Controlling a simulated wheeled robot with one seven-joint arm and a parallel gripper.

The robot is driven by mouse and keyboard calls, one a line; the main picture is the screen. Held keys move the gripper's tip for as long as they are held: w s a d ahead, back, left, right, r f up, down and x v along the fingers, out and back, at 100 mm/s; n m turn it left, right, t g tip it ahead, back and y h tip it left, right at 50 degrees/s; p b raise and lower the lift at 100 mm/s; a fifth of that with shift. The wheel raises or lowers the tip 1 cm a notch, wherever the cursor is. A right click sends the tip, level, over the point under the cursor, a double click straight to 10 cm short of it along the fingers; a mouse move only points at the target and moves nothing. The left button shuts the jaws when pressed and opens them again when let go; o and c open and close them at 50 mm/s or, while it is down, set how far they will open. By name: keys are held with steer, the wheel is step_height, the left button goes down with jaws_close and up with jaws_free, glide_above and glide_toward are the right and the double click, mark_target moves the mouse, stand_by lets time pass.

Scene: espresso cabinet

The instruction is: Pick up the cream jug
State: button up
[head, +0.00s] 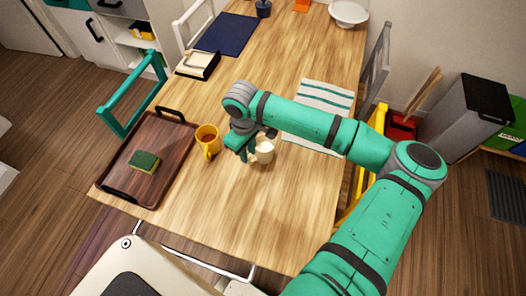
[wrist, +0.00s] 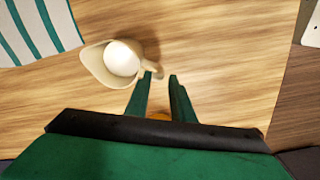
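The cream jug (head: 265,150) stands upright on the wooden table, and the arm partly hides it in the head view. In the wrist view the jug (wrist: 90,66) is cream-coloured with white inside, and its handle points right toward my gripper (wrist: 160,76). My gripper's two green fingers are apart, with the outer end of the handle at the gap between their tips. I cannot tell whether a finger touches the handle. In the head view my gripper (head: 249,157) is low, just left of the jug.
A yellow mug (head: 207,140) with a brown drink stands left of my gripper. Further left is a dark wooden tray (head: 168,133) with a sponge (head: 144,161). A striped cloth (head: 318,97) lies behind the jug. The table's near part is clear.

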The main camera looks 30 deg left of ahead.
mark_target(249, 160)
steer(key=shift+f, duration=2.95)
steer(key=shift+w, duration=0.1)
jaws_close()
